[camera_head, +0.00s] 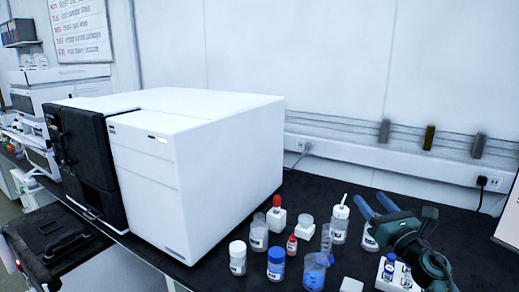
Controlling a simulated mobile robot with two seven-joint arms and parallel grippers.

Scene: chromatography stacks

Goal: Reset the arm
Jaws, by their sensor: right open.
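My right gripper (369,200) is at the right of the head view, above the black bench. Its two blue fingers are spread apart and point up and to the left, with nothing visible between them. A container with a white body (369,243) stands just below the fingers, partly hidden by them; I cannot tell whether they touch. My right wrist and forearm come in from the lower right and partly cover a small white rack (382,283) with vials. My left gripper is not in view.
Several bottles and vials crowd the bench (465,240) left of my gripper, including a blue-filled beaker (315,272) and a white-capped bottle (237,258). A large white instrument (215,165) stands at left. A wall with sockets is behind. A white panel (508,215) borders the right edge.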

